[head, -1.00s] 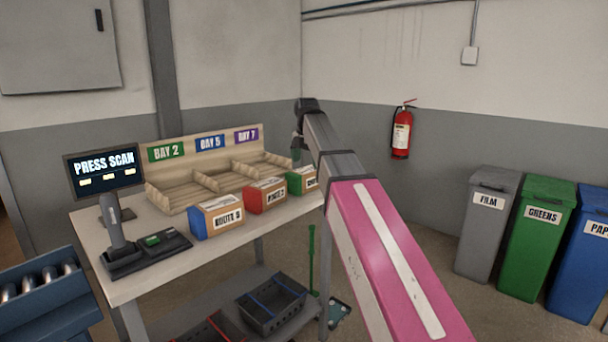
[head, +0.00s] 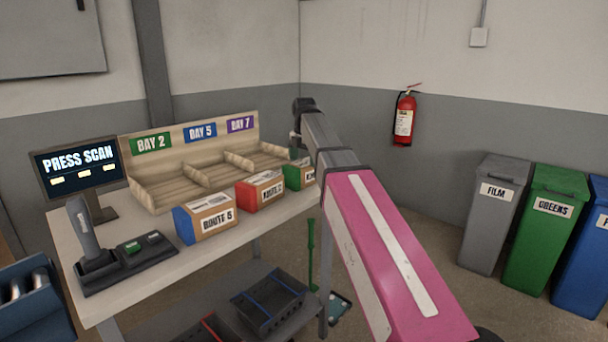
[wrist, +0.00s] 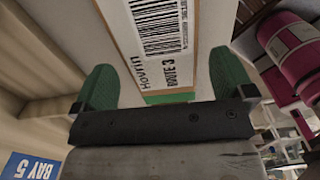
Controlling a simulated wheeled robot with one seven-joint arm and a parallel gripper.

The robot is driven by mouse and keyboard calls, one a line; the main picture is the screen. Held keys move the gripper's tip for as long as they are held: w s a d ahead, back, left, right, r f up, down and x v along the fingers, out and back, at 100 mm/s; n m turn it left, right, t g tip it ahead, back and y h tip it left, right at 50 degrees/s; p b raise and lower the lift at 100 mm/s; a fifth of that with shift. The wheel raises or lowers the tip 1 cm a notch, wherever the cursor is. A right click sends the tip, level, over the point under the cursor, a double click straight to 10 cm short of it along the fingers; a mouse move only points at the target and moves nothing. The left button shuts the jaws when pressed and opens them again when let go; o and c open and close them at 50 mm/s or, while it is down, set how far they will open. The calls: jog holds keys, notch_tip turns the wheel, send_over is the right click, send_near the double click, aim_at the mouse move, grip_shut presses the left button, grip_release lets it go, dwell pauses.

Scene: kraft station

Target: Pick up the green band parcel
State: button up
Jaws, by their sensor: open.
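The green band parcel (head: 292,177) stands at the right end of the parcel row on the table, partly hidden by my arm in the head view. In the wrist view the parcel (wrist: 165,45) fills the space between my fingers, showing its "ROUTE 3" label, barcode and a green strip near the palm. My gripper (wrist: 165,85) is open, with one green finger on each side of the parcel. I cannot tell whether the fingers touch it. In the head view my gripper (head: 296,146) is small and dark above the parcel.
A red band parcel (head: 261,190) and a blue band parcel (head: 206,217) stand to the left. Behind them is a wooden sorting rack (head: 190,165) with bay signs. A screen (head: 78,167) and a scanner on its stand (head: 90,245) occupy the table's left end.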

notch_tip(320, 180, down, 5)
jog(key=shift+r, duration=0.1)
jog(key=c, duration=1.1)
